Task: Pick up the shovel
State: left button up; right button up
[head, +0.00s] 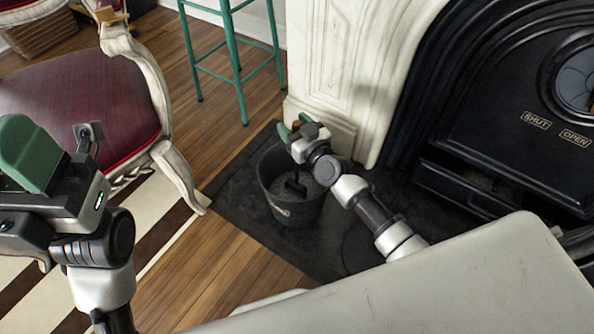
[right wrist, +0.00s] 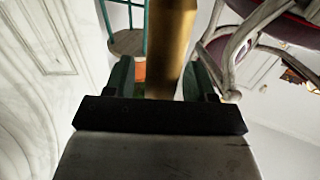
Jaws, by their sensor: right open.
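The shovel stands in a dark bucket (head: 290,205) on the black hearth slab. Its dark lower part (head: 295,186) shows inside the bucket in the head view. My right gripper (head: 295,130) is above the bucket, at the top of the shovel. In the right wrist view, a brass-coloured handle (right wrist: 170,45) rises between the two green fingers of this open gripper (right wrist: 160,80). A gap shows between the handle and the left finger. My wrist hides part of the shovel in the head view. My left gripper (head: 32,152) is at the left edge, away from the bucket; its opening is not clear.
A black fireplace (head: 480,120) with a pale marble surround (head: 340,70) stands behind and right of the bucket. A red-seated chair (head: 90,100) is at the left, and a green stool (head: 235,50) is at the back. Wooden floor lies open in front of the slab.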

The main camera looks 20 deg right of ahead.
jog(key=shift+w, duration=0.3)
grip_shut()
jog(key=shift+r, duration=0.1)
